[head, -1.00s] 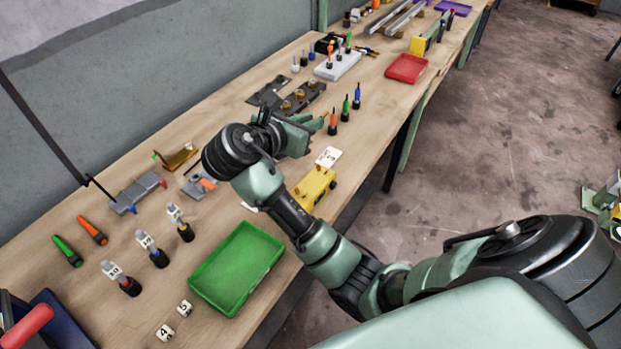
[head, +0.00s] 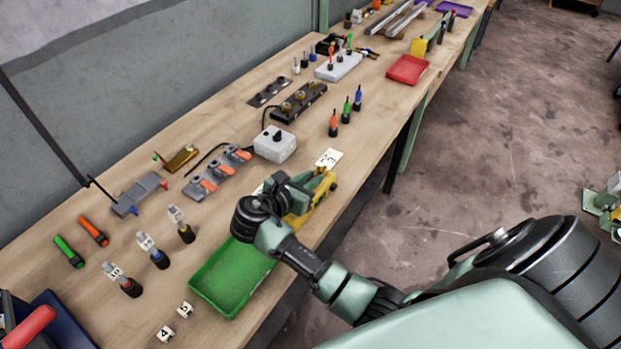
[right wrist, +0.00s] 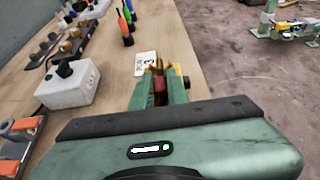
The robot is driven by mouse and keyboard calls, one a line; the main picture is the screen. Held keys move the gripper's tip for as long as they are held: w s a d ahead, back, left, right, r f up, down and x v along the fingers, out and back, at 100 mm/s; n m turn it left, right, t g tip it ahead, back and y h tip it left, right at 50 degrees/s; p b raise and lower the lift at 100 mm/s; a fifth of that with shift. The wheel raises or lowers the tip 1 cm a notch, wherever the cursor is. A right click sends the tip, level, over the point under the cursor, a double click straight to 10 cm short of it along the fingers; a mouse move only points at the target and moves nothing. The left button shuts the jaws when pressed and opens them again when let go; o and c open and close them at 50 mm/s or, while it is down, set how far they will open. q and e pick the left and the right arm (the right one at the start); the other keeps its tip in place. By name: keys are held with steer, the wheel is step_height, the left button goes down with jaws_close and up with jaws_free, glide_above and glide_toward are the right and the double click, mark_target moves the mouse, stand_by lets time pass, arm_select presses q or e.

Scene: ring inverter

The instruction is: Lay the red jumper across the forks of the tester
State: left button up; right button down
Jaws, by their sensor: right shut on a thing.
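My right gripper (head: 308,186) is over the yellow tester (head: 299,220) near the table's front edge and hides its middle. In the right wrist view my right gripper (right wrist: 160,92) is shut on a small red piece, which I take for the red jumper (right wrist: 160,86). Brass-yellow parts, likely the forks (right wrist: 171,74), show just beyond the fingertips. I cannot tell whether the jumper touches them. In the head view the jumper is hidden. My left gripper is not in view.
A green tray (head: 222,283) is beside my right wrist. Open floor lies right of the table.

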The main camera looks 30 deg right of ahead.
steer(key=shift+f, duration=0.15)
steer(key=c, duration=1.4)
jaws_free()
steer(key=b+v, duration=0.1)
steer(key=v, duration=1.1)
steer(key=shift+a, duration=0.1)
